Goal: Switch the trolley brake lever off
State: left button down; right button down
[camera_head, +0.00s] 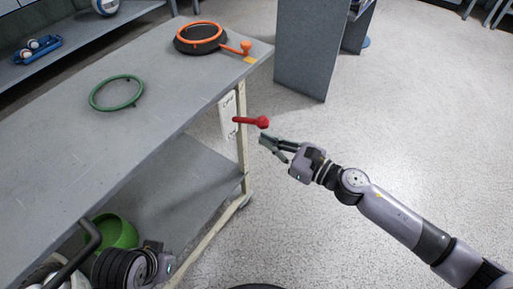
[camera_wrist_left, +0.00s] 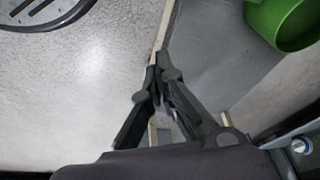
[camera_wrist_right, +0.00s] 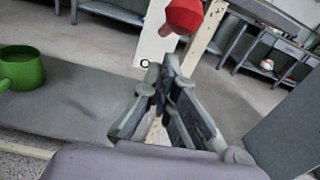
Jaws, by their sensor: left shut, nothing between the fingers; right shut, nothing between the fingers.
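The trolley (camera_head: 150,120) is a grey two-shelf cart on the left of the head view. Its red brake lever (camera_head: 252,121) sticks out from a white labelled plate (camera_head: 227,115) on the trolley's end. My right gripper (camera_head: 264,139) is shut and empty, just below and right of the lever's knob, apparently apart from it. In the right wrist view the red knob (camera_wrist_right: 184,15) shows above the shut fingertips (camera_wrist_right: 165,75). My left gripper's fingers (camera_wrist_left: 157,75) are shut and empty in the left wrist view. In the head view its fingertips are not visible.
On the trolley top lie a green ring (camera_head: 117,94) and a black disc with an orange ring and handle (camera_head: 201,38). A green pot (camera_head: 115,232) is on the lower shelf. A grey panel (camera_head: 305,50) stands beyond. The floor at right is clear.

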pick_arm(q)
notch_tip(320, 180, down, 21)
jog(key=s+g+p, duration=0.1)
jog(key=s+p, duration=0.1)
jog(key=p, duration=0.3)
jog(key=shift+p, duration=0.35)
pick_arm(e)
jog(key=shift+w+r+h, duration=0.1)
jog(key=shift+r+h, duration=0.2)
jog(key=shift+r, duration=0.95)
